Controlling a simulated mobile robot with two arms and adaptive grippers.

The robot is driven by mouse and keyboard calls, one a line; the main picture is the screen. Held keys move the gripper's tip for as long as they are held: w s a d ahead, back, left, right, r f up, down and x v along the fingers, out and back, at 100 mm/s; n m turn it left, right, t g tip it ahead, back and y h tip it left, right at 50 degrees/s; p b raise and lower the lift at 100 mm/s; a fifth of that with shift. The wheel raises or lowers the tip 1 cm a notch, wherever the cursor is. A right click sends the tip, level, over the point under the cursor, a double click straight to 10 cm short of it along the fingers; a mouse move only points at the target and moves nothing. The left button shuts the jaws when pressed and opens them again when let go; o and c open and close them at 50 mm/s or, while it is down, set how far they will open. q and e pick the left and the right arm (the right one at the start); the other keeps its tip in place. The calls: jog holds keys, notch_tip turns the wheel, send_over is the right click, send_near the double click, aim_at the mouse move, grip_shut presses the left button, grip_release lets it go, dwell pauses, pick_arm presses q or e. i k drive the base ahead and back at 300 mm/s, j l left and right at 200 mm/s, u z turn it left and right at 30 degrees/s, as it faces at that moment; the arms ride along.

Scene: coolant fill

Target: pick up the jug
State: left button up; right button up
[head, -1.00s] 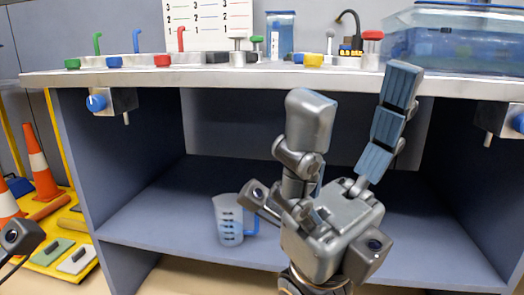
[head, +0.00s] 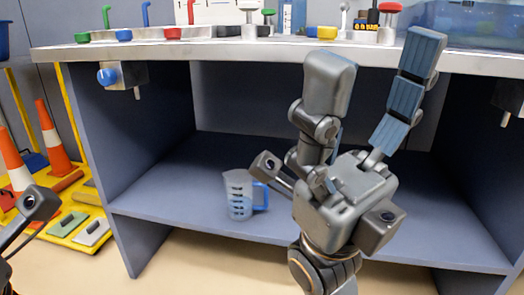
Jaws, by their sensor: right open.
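The jug (head: 239,196) is a clear, bluish measuring jug with dark marks and a blue handle on its right side. It stands upright on the lower shelf (head: 180,190) under the counter. My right gripper (head: 376,66) is open and empty, its fingers pointing up and spread apart in front of the shelf opening. Its body is right of the jug in the picture, and no contact with the jug shows. Part of my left gripper (head: 36,205) shows at the left edge; its fingers are out of view.
The counter (head: 200,53) above the shelf holds coloured caps, hooks and a large blue tank (head: 480,25). A valve with a blue knob (head: 108,77) hangs under it at left. Orange cones (head: 53,145) stand at far left. The shelf left of the jug is clear.

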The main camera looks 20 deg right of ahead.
aim_at(238, 184)
jog(key=j, duration=1.45)
jog(key=i+l, duration=0.4)
jog(key=i, duration=0.05)
